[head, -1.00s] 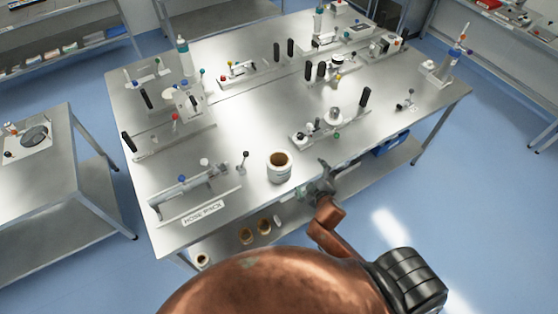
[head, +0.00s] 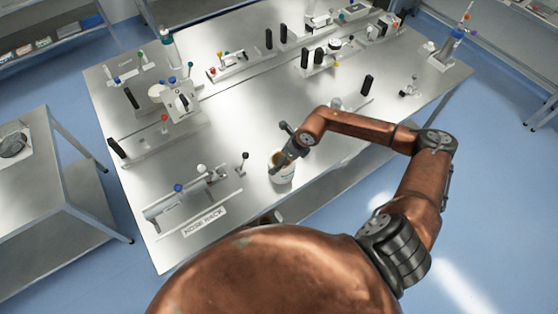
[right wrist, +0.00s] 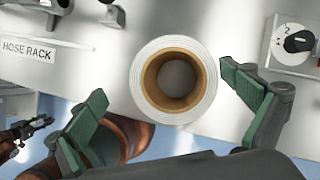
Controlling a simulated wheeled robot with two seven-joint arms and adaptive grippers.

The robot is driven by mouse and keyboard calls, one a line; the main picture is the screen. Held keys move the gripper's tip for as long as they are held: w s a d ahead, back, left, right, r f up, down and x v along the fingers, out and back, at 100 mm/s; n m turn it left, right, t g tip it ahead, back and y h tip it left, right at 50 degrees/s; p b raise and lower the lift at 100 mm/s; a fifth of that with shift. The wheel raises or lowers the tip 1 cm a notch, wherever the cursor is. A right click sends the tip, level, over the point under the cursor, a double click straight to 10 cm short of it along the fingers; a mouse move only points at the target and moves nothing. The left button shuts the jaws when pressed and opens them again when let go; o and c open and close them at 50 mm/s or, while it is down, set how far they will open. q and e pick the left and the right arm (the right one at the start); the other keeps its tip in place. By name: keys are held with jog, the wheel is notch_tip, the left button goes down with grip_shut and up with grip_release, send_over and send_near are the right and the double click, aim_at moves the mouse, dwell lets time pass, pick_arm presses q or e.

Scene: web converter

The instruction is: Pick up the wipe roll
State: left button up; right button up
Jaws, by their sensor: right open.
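The wipe roll (head: 284,177), white with a brown core, stands upright near the front edge of the steel table. In the right wrist view the wipe roll (right wrist: 137,85) is seen from above, looking into its core. My right gripper (head: 288,146) is over the roll and partly hides it. In the right wrist view its green-padded fingers (right wrist: 162,88) are open, one on each side of the roll, with visible gaps. What seems to be my left gripper (right wrist: 35,127) shows small at the left edge of that view; its opening is unclear.
The hose rack (head: 190,205) lies left of the roll, with a small upright lever (head: 242,165) between them. A device with a black dial (right wrist: 298,40) is right of the roll. Several fixtures stand farther back. The table around the roll is mostly clear.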

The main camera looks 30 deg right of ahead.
jog(key=f, duration=0.3)
jog(key=w+f, duration=0.1)
jog(key=f, duration=0.1)
jog(key=w+f, duration=0.1)
jog(key=f, duration=0.2)
jog(key=shift+w+f+p, duration=0.2)
jog(key=shift+f+p, duration=0.1)
jog(key=shift+p, duration=0.05)
jog(key=shift+w+f, duration=0.1)
jog(key=shift+f, duration=0.15)
jog(key=shift+f+h, duration=0.1)
jog(key=shift+h, duration=0.2)
jog(key=c, duration=0.4)
pick_arm(q)
jog(key=shift+s+a+r, duration=0.15)
jog(key=shift+s+r, duration=0.1)
jog(key=shift+s, duration=0.6)
pick_arm(e)
jog(key=c, duration=0.9)
